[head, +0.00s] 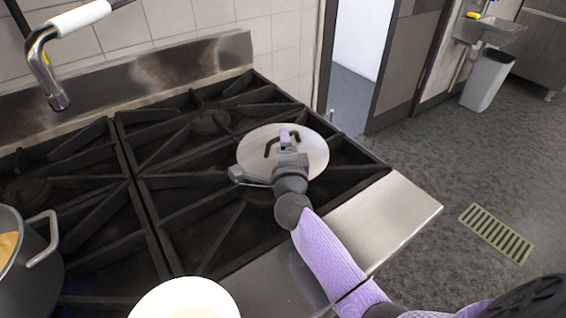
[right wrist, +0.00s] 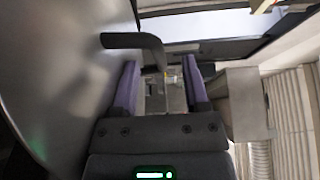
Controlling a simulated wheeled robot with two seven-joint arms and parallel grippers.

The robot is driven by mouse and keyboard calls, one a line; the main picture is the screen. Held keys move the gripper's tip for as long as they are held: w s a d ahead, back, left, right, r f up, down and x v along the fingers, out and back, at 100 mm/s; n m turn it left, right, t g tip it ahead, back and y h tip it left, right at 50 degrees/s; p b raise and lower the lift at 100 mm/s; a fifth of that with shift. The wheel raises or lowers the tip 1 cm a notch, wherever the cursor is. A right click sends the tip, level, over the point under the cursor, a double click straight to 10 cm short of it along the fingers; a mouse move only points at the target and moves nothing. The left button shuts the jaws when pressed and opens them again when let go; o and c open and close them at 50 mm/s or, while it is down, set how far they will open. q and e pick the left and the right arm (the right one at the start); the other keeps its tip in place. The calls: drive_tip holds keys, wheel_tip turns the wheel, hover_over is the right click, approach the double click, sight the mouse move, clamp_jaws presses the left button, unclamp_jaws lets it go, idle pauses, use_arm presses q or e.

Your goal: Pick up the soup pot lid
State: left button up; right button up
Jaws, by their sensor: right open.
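The soup pot lid (head: 311,152) is a round, shiny metal disc with a dark bar handle (head: 269,150), lying on the black stove grates. My right gripper (head: 285,137) is over the lid, close to the handle, with its purple fingers open. In the right wrist view the lid (right wrist: 55,70) fills the left side. Its dark handle (right wrist: 135,41) reaches across to the space between the open fingertips (right wrist: 158,68). I cannot tell whether a finger touches it. Part of the lid is hidden behind my gripper. My left gripper is not in view.
A metal pot (head: 38,285) with a side handle stands at the lower left. A white round dish (head: 200,290) is at the bottom edge. A faucet (head: 48,65) hangs over the back left of the stove. The steel counter strip (head: 385,215) on the right is bare.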

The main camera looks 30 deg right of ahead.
drive_tip(key=b+x, duration=0.1)
drive_tip(key=x, duration=0.2)
drive_tip(key=shift+w, duration=0.1)
clamp_jaws()
idle(1.2)
